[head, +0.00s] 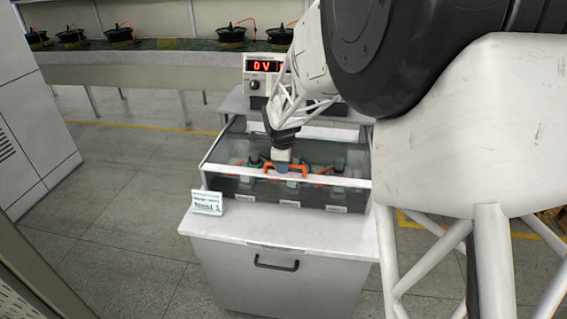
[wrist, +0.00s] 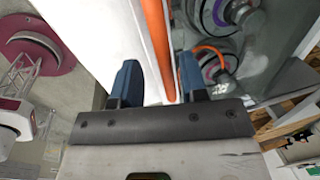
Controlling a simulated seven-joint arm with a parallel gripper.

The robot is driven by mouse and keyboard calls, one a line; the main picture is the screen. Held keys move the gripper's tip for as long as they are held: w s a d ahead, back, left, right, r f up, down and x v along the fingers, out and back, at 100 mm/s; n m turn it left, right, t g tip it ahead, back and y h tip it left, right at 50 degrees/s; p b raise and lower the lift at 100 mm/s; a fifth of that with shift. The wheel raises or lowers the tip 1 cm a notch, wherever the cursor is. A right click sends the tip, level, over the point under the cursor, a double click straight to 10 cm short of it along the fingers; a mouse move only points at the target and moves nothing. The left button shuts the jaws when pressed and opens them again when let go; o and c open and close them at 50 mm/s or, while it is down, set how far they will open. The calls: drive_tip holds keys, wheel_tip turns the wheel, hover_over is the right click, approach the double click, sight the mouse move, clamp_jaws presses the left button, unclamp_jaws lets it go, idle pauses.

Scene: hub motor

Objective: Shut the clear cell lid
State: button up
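The clear cell (head: 340,197) sits on the grey cabinet in the head view, with darker parts and orange leads inside. Its clear lid (head: 222,147) has a pale frame and appears to lie over the box; whether it is fully down is not clear. An orange handle (head: 301,171) is at the lid's front edge. My gripper (head: 285,168) points down at this handle. In the wrist view, the orange handle bar (wrist: 156,40) runs between the two blue fingers of my gripper (wrist: 160,84). The fingers stand apart, with a visible gap beside the bar.
A power supply (head: 263,78) reading "0 V" stands behind the cell. A small sign (head: 207,202) stands at the cabinet top's left front. The cabinet's white top (head: 262,228) is bare in front. A long bench (head: 130,68) with several black motors is at the back.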

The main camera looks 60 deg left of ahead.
drive_tip(key=shift+r, duration=0.15)
wheel_tip(320, 180, up, 7)
drive_tip(key=s+d, duration=0.1)
drive_tip(key=shift+r, duration=0.2)
idle(0.3)
idle(0.5)
